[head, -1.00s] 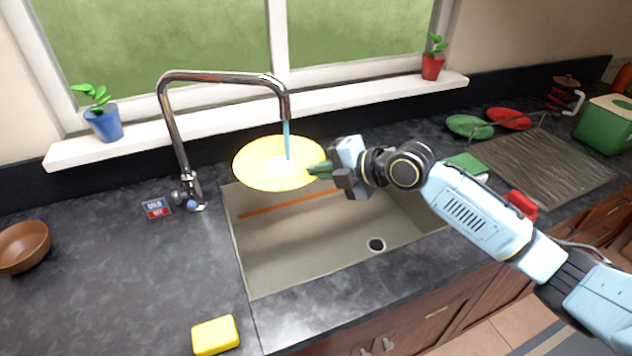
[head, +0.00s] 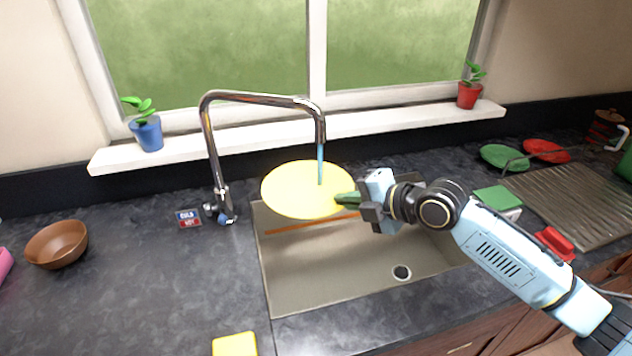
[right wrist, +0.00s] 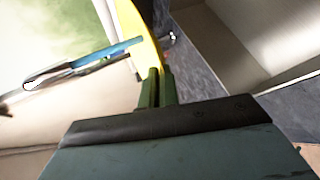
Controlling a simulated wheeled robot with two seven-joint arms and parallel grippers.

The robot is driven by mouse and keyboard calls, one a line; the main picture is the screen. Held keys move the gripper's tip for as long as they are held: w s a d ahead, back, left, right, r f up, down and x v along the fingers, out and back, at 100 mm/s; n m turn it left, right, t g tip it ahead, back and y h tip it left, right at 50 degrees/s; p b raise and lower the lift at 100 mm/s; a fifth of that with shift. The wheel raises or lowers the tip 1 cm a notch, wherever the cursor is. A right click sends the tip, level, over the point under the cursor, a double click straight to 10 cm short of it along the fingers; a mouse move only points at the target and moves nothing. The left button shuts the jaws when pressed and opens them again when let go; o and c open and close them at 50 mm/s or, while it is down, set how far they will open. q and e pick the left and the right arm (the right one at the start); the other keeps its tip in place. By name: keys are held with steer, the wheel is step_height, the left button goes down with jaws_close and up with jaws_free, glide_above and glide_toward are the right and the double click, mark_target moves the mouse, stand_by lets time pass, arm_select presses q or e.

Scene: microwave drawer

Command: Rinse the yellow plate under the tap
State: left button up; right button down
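The yellow plate (head: 295,190) is held above the back of the sink (head: 310,275), tilted with its face toward the head camera. My right gripper (head: 347,198) is shut on its right edge. In the right wrist view the green fingers (right wrist: 157,88) pinch the plate's rim (right wrist: 148,45). The tap (head: 210,130) is running, and a blue stream of water (head: 321,163) comes down from its spout onto the plate's face, right of its middle. My left gripper is not in view.
A yellow sponge (head: 234,345) lies at the counter's front. A brown bowl (head: 57,244) stands at left. A cold/hot sign (head: 188,217) is beside the tap. Green (head: 504,156) and red (head: 547,150) plates lie at back right, near the ridged drainboard (head: 575,200).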

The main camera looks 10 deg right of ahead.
steer(key=shift+s+a+p, duration=1.6)
steer(key=shift+s+a, duration=0.4)
steer(key=shift+s, duration=0.15)
steer(key=s+a+r+p, duration=0.3)
steer(key=r+p, duration=0.1)
steer(key=p, duration=0.2)
steer(key=shift+s+a, duration=0.2)
steer(key=shift+s, duration=0.15)
